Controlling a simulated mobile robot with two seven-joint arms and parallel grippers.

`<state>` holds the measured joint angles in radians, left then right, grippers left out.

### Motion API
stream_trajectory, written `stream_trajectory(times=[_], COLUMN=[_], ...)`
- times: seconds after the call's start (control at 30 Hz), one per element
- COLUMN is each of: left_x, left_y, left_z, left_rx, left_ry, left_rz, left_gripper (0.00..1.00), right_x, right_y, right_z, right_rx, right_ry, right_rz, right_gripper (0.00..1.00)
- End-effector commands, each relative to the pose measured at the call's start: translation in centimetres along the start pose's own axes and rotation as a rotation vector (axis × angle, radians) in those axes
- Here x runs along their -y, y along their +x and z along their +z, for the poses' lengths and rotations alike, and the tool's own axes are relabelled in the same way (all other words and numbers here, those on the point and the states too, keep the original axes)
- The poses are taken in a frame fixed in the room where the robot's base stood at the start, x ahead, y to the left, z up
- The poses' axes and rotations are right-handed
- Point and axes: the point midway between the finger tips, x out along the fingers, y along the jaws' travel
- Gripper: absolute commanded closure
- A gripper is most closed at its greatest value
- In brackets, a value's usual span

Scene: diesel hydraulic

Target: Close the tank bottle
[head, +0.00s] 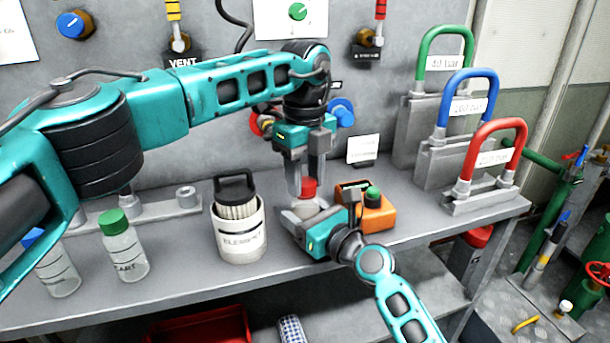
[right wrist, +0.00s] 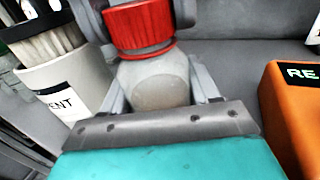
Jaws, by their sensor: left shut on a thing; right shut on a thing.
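The tank bottle (head: 306,209) stands upright on the grey bench, a clear-to-whitish body with a red cap (head: 309,187) on top. My left gripper (head: 307,186) points down from above, shut on the red cap. My right gripper (head: 303,221) comes in low from the front, shut around the bottle's body. In the right wrist view the bottle body (right wrist: 155,82) is between the fingers, and the red ribbed cap (right wrist: 140,27) sits on its neck. I cannot tell how tight the cap is. Part of the body is hidden by my right gripper.
A white element canister (head: 240,236) stands left of the bottle, and an orange device (head: 376,213) is close on its right. Green-capped (head: 124,248) and blue-capped (head: 56,265) bottles stand at the left. Coloured-handle blocks (head: 484,190) occupy the right end of the bench.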

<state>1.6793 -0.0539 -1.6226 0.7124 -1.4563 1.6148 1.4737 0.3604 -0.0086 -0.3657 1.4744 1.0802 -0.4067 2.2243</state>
Motion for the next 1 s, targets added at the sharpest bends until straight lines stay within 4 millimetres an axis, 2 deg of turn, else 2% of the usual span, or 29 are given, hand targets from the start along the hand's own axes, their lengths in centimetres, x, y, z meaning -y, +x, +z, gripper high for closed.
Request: stream_trajectory(times=[0.17, 0.27, 1.0], left_x=[-0.01, -0.01, -0.01], left_y=[-0.01, 0.00, 0.11], left_z=[0.00, 0.00, 0.01], left_rx=[0.000, 0.000, -0.001], left_ry=[0.024, 0.123, 1.493], left_rz=[0.001, 0.001, 0.000], left_gripper=[0.96, 0.96, 0.96], right_x=[0.02, 0.03, 0.04], right_y=[-0.01, -0.01, -0.02], right_z=[-0.05, -0.05, -0.06], right_rx=[-0.001, -0.001, -0.001], right_ry=[0.001, 0.001, 0.001], right_rz=[0.000, -0.001, -0.001], right_gripper=[1.00, 1.00, 1.00])
